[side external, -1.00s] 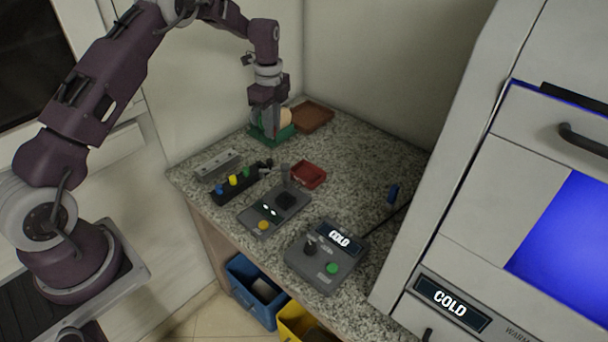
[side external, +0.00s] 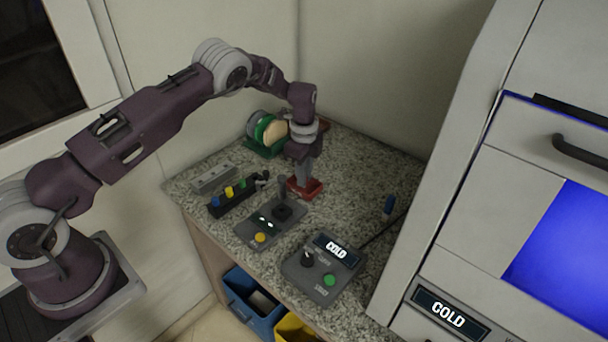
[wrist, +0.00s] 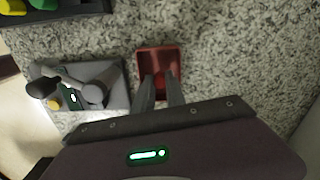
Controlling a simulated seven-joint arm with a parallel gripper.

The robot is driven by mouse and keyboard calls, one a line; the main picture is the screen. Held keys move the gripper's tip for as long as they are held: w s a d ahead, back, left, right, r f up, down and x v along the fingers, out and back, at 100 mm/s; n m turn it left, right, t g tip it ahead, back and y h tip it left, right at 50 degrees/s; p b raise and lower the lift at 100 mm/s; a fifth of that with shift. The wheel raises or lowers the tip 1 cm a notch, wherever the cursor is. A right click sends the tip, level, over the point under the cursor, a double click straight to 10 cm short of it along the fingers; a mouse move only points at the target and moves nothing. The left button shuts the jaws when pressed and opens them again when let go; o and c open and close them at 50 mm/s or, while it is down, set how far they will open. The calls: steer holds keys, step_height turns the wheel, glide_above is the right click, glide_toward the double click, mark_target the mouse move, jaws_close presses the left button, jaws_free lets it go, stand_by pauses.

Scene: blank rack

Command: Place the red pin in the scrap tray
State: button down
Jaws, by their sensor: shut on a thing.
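A small red tray (side external: 314,190), which I take for the scrap tray, sits on the speckled counter; it also shows in the wrist view (wrist: 158,55). My gripper (side external: 303,181) points down over this tray. In the wrist view its fingertips (wrist: 160,84) overlap the tray's near part. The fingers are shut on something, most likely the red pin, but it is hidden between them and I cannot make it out. I cannot tell whether the fingertips are inside the tray or just above it.
A black rack (side external: 236,198) with blue, yellow and green pins stands left of the tray. A grey box (side external: 262,232) with a yellow button and a control box (side external: 322,270) reading COLD stand in front. A green-based holder (side external: 262,148) with discs is behind.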

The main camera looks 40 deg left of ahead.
steer(key=c, duration=1.6)
jaws_free()
steer(key=shift+f, duration=0.1)
steer(key=shift+c, duration=0.2)
steer(key=s+d+r+n+t, duration=0.1)
steer(key=s+r+n, duration=0.25)
steer(key=r, duration=1.05)
steer(key=s+d+r+n+t, duration=0.15)
steer(key=s+r, duration=0.25)
steer(key=r, duration=0.9)
steer(key=s+d+r+n, duration=0.2)
steer(key=s+r+n, duration=0.2)
steer(key=s+r, duration=0.65)
steer(key=s+f+n+t, duration=0.1)
steer(key=s+f+n, duration=0.1)
steer(key=s, duration=0.8)
steer(key=s+d+f+n+t, duration=0.1)
steer(key=s+n, duration=0.4)
steer(key=s, duration=0.6)
steer(key=shift+d+f+t, duration=0.2)
steer(key=shift+f+t, duration=0.35)
steer(key=shift+f, duration=0.4)
